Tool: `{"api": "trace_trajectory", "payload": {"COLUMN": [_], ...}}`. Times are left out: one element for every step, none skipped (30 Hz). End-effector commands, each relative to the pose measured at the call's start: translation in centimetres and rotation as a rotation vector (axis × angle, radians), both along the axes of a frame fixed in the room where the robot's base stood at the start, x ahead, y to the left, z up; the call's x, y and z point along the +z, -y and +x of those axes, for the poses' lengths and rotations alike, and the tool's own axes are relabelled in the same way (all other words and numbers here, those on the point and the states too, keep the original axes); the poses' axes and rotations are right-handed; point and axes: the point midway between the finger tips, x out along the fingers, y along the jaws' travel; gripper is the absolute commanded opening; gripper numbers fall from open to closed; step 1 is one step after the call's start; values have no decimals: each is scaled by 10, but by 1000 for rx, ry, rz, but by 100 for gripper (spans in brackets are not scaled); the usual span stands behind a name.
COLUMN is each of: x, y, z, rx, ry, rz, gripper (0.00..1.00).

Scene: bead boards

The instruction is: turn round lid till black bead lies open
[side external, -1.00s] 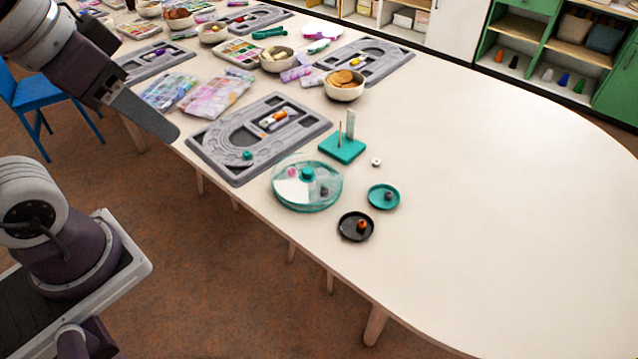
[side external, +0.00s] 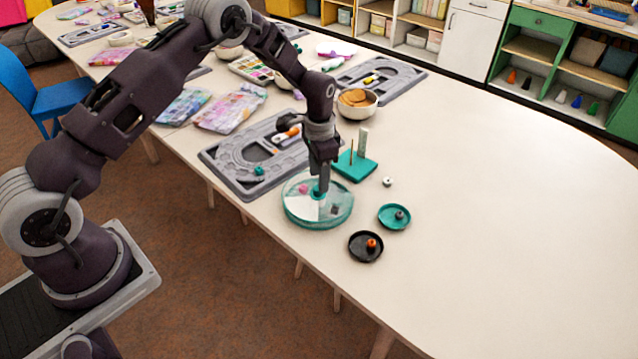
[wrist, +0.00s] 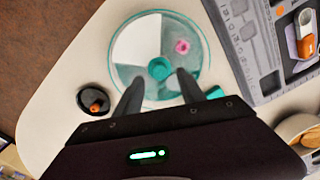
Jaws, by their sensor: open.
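The round box (side external: 291,213) with its clear lid (wrist: 192,62) stands near the table's front edge. The lid has a white wedge (wrist: 137,45) and a teal centre knob (wrist: 159,68). A pink bead (wrist: 182,46) shows on the clear side. A dark bead (side external: 335,209) shows at the right of the box in the side view; my gripper hides that part in the wrist view. My gripper (wrist: 157,83) points down over the lid, open, its fingertips to either side of the knob's near edge. I cannot tell whether they touch it.
A black dish (side external: 357,255) with an orange bead and a teal dish (side external: 388,224) with a dark bead stand to the right. A teal stand (side external: 349,172) with upright posts is close behind the box. A grey board (side external: 222,178) lies left. The right table area is clear.

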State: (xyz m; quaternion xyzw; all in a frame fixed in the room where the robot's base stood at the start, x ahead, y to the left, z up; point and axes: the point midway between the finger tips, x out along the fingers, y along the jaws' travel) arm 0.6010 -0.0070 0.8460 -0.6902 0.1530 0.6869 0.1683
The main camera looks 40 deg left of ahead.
Motion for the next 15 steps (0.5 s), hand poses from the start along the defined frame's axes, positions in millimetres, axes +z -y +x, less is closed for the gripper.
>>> {"api": "trace_trajectory", "payload": {"x": [-10, -15, -21, -24, -27, -30, -31, -32, -33, -33, -33, -33, -33, -33, -33], "y": [0, 0, 0, 0, 0, -1, -1, -1, 0, 0, 0, 0, 0, 0, 0], "z": [-1, -1, 0, 0, 0, 0, 0, 0, 0, 0, 0, 0, 0, 0, 0], "rx": [0, 0, 0, 0, 0, 0, 0, 0, 0, 0, 0, 0, 0, 1, 1], "ry": [-3, -2, -1, -2, -1, -1, 0, 0, 0, 0, 1, 1, 1, 1, 1], "rz": [0, 0, 0, 1, 0, 0, 0, 0, 0, 0, 0, 0, 0, 0, 0], "gripper": [47, 47, 47, 47, 47, 47, 47, 47, 47, 47, 47, 47, 47, 47, 41]}}
